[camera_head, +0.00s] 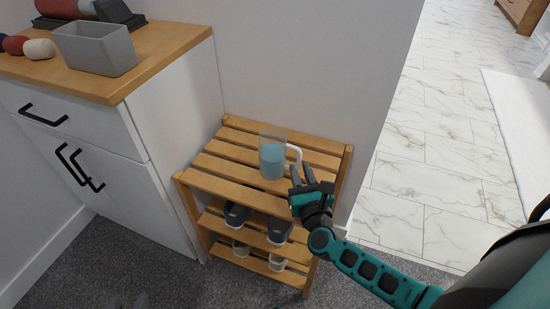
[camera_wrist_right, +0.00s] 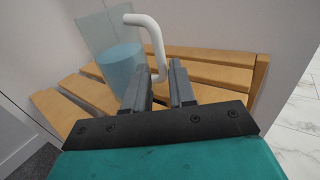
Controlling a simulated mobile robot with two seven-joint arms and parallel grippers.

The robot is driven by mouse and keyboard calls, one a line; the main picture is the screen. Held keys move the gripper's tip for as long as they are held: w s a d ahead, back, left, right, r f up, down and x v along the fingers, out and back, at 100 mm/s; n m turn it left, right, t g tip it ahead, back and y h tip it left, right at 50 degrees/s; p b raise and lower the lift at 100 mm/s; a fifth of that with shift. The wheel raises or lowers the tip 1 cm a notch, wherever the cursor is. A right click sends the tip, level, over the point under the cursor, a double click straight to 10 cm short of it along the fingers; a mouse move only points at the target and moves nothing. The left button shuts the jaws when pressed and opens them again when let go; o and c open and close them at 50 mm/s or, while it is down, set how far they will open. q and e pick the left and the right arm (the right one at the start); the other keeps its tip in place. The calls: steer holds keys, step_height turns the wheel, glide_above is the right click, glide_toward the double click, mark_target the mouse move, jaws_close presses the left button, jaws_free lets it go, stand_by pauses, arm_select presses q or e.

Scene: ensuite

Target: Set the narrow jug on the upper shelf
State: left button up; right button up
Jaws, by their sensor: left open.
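The narrow jug (camera_head: 272,156) is clear, with blue contents in its lower part and a white handle on its right side. It stands upright on the slatted top shelf (camera_head: 222,163) of a wooden rack. The jug (camera_wrist_right: 121,62) and its handle also show in the right wrist view. My right gripper (camera_head: 302,174) is at the handle side of the jug. Its two fingers (camera_wrist_right: 163,72) stand apart, with the lower end of the handle near or between the tips; contact cannot be made out. My left gripper is not in view.
Dark shoes (camera_head: 279,231) and lighter shoes (camera_head: 241,249) sit on the rack's lower shelves. A white cabinet (camera_head: 172,130) stands left of the rack, with a grey bin (camera_head: 97,50) on top. A wall is behind the rack. The top slats left of the jug are clear.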

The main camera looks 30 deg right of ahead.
mark_target(299, 168)
steer(key=x, duration=0.3)
steer(key=b+x, duration=0.1)
steer(key=x, duration=0.1)
steer(key=shift+d+f, duration=0.15)
steer(key=shift+f, duration=0.25)
jaws_close()
steer(key=shift+r, duration=0.1)
